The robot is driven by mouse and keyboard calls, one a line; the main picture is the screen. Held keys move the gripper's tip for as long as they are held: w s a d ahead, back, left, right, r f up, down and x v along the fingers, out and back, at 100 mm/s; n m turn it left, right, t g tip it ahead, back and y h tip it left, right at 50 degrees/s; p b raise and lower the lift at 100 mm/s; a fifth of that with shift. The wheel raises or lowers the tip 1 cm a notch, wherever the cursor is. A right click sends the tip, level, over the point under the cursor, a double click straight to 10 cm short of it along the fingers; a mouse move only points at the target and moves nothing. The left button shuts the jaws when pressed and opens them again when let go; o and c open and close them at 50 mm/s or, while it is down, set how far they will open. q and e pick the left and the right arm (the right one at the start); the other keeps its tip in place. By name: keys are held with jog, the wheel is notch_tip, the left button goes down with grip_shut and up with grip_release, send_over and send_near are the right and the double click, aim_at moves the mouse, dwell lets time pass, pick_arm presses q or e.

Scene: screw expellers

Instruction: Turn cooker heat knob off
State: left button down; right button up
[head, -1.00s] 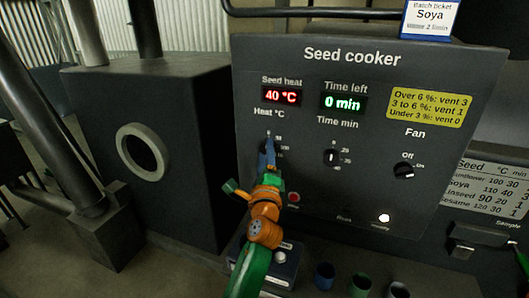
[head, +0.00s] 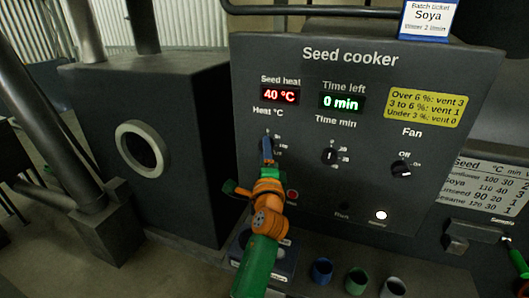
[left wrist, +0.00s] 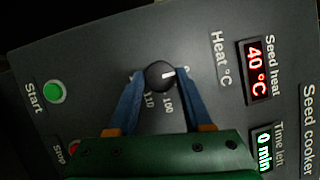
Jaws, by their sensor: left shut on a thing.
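The heat knob (left wrist: 160,76) is a round black dial with a white pointer line, seen in the left wrist view. The line points to the right of that view, close to the 0 mark, which is up on the panel. My left gripper (head: 267,150) has its blue fingers on either side of the knob and is shut on it; it also shows in the left wrist view (left wrist: 158,85). In the head view the gripper mostly hides the knob. The seed heat display (head: 280,96) reads 40 °C. My right gripper is not in view.
The time knob (head: 330,155) and fan knob (head: 402,169) sit to the right on the same panel. A green start button (left wrist: 54,93) and a partly hidden red stop button (head: 292,196) are nearby. Cups (head: 357,281) stand below the panel.

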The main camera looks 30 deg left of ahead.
pick_arm(q)
jog(key=c, duration=0.5)
grip_release()
jog(key=shift+c, duration=0.2)
jog(key=shift+o, duration=1.1)
jog(key=shift+w, duration=0.2)
jog(key=b+v, duration=0.2)
jog(key=v, duration=0.5)
jog(key=shift+f, duration=0.15)
